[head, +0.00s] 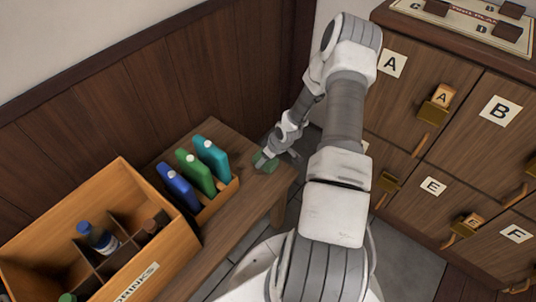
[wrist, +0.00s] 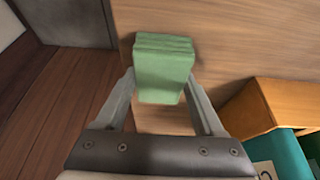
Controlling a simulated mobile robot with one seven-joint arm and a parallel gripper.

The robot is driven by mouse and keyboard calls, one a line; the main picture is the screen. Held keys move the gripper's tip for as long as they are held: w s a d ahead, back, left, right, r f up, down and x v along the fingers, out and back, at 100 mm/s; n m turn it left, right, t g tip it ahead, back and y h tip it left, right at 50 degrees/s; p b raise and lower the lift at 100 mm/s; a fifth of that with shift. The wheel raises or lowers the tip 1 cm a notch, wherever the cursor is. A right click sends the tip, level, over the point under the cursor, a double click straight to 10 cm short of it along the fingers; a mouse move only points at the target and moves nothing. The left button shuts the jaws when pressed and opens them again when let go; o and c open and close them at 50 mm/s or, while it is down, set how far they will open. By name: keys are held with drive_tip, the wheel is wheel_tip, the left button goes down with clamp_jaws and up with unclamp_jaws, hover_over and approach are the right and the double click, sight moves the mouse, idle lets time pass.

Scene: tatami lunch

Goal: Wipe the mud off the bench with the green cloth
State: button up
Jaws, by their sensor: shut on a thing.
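The green cloth (wrist: 164,66) is a folded block between the two fingers of my gripper (wrist: 163,95) in the wrist view. My gripper is shut on it, over the wooden bench surface. In the head view the cloth (head: 262,161) shows at the far end of the bench (head: 240,203), partly hidden by my gripper (head: 272,157). I cannot tell whether the cloth touches the bench top. No mud is clearly visible on the parts of the bench that show.
A small wooden holder (head: 217,204) with blue, green and teal cartons (head: 211,160) stands close beside the cloth. A DRINKS crate (head: 150,277) with bottles stands nearer. Lettered lockers (head: 465,130) are at right. A wood-panelled wall (head: 150,90) runs behind the bench.

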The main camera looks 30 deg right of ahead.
sight(244, 181)
drive_tip(key=shift+s+a+r+b, duration=0.15)
drive_tip(key=shift+s+a, duration=0.2)
drive_tip(key=shift+a, duration=0.6)
drive_tip(key=shift+s+a+f+b, duration=0.15)
drive_tip(key=shift+s+a, duration=0.15)
drive_tip(key=shift+a, duration=0.6)
drive_tip(key=shift+s+a+r+b, duration=0.15)
drive_tip(key=shift+s+a, duration=0.2)
drive_tip(key=shift+a, duration=0.6)
drive_tip(key=shift+s+a+f+b, duration=0.1)
drive_tip(key=shift+s+a+b, duration=0.15)
drive_tip(key=shift+a, duration=0.4)
drive_tip(key=shift+s+a+f+b, duration=0.15)
drive_tip(key=shift+s+a, duration=0.1)
drive_tip(key=shift+a, duration=0.45)
drive_tip(key=shift+s+a+b, duration=0.2)
drive_tip(key=shift+s+a, duration=0.05)
drive_tip(key=shift+a, duration=0.5)
drive_tip(key=shift+r+p, duration=2.25)
drive_tip(key=shift+r, duration=0.85)
wheel_tip(244, 181, up, 3)
drive_tip(key=shift+w+p, duration=0.1)
drive_tip(key=shift+p, duration=0.9)
drive_tip(key=shift+d, duration=0.2)
